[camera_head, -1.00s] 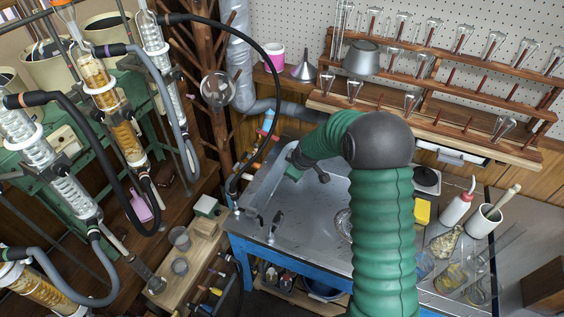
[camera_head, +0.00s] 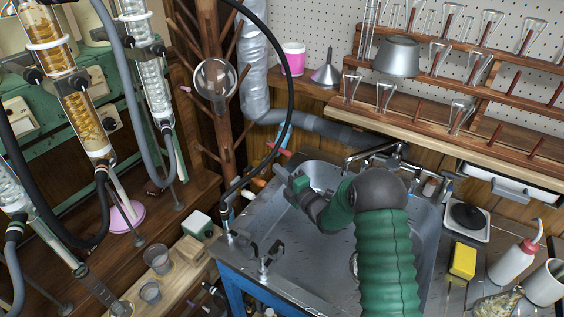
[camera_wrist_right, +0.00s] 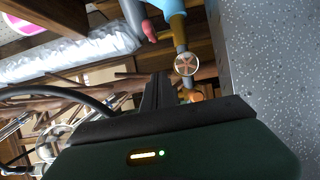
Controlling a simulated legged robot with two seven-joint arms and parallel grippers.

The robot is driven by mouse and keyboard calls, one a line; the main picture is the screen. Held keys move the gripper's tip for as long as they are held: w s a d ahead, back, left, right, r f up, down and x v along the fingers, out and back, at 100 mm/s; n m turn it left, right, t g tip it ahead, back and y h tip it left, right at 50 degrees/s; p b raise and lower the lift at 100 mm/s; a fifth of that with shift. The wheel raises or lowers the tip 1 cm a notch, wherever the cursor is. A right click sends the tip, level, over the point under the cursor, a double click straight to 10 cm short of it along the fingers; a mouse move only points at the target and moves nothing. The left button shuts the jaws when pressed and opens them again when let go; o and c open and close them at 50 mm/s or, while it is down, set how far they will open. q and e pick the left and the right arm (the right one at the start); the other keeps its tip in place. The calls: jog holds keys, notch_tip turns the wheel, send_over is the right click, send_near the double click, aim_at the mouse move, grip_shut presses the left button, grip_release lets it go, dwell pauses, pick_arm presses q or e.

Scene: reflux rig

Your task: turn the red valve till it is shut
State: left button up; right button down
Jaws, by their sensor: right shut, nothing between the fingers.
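A red handle (camera_head: 278,150) shows by the light-blue piece on the pipework behind the sink's left corner. In the right wrist view a red part (camera_wrist_right: 150,32) sits beside the yellowish pipe, above a small round wheel (camera_wrist_right: 186,63). I take the red part as the valve; how far it is turned I cannot tell. My right gripper (camera_head: 291,176) is over the sink's left rear part, just below and right of the red handle, and apart from it. Its dark fingers (camera_wrist_right: 160,78) are shut and empty, pointing towards the pipework. My left gripper is out of view.
A black hose (camera_head: 289,100) arcs down left of the gripper. An orange part (camera_head: 258,183) is low on the pipework. A faucet (camera_head: 372,152) stands behind the sink. Glass columns (camera_head: 80,110) fill the left; a flask rack (camera_head: 430,80) is at back right.

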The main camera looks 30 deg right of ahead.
aim_at(289, 157)
jog(key=w+d, duration=0.3)
jog(key=w, duration=0.1)
jog(key=shift+d+f, duration=0.15)
jog(key=shift+f, duration=0.2)
jog(key=shift+w+d+r+b, duration=0.1)
jog(key=shift+d+r+b, duration=0.1)
jog(key=shift+b, duration=0.1)
jog(key=shift+w+a+r, duration=0.15)
jog(key=shift+d, duration=0.25)
jog(key=shift+d+f+b, duration=0.45)
jog(key=shift+d+b, duration=0.4)
jog(key=shift+b, duration=0.15)
jog(key=shift+d+r, duration=0.3)
jog(key=shift+a+r, duration=0.2)
jog(key=shift+r, duration=0.1)
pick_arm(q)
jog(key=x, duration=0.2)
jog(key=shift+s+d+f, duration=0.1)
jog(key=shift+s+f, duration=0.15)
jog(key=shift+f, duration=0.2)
pick_arm(e)
jog(key=shift+d, duration=0.15)
